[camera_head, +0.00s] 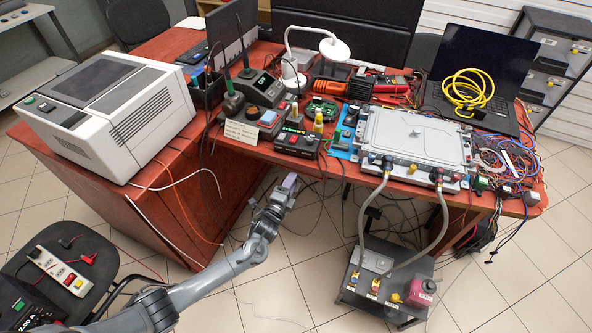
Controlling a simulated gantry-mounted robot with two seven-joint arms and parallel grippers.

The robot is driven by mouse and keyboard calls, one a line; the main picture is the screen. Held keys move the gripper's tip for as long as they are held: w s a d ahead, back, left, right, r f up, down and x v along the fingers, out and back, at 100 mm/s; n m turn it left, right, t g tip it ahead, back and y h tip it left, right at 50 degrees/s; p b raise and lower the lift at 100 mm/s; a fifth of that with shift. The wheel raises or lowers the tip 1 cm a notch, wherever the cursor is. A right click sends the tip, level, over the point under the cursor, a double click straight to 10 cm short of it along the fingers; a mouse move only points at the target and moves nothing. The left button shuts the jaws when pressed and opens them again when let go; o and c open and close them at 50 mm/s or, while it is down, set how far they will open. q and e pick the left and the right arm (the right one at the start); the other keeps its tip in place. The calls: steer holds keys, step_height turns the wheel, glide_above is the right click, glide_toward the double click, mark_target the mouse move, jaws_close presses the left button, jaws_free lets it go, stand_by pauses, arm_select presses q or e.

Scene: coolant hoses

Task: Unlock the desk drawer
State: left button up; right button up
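The red-brown desk (265,150) runs across the picture, with a pedestal (220,187) under its left part. The pedestal side facing the gap under the desk is dark and at a steep angle; I cannot make out a drawer front, lock or key on it. My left gripper (287,187) is just right of that side, below the desk's front edge and over the floor. A small pale purple patch shows at its tip; I cannot tell whether it is a held object. The fingers are too small to read. My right gripper is out of view.
A white printer-like machine (113,118) stands on the desk's left end. Tools and electronics crowd the desk top. Cables hang into the gap near my gripper. A grey metal box (400,138) has hoses running to a low stand (385,283). A chair (60,265) is at lower left.

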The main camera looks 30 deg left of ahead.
arm_select(q)
steer(key=s, duration=0.2)
steer(key=s+p, duration=0.1)
steer(key=shift+s+d, duration=0.15)
steer(key=shift+d, duration=0.15)
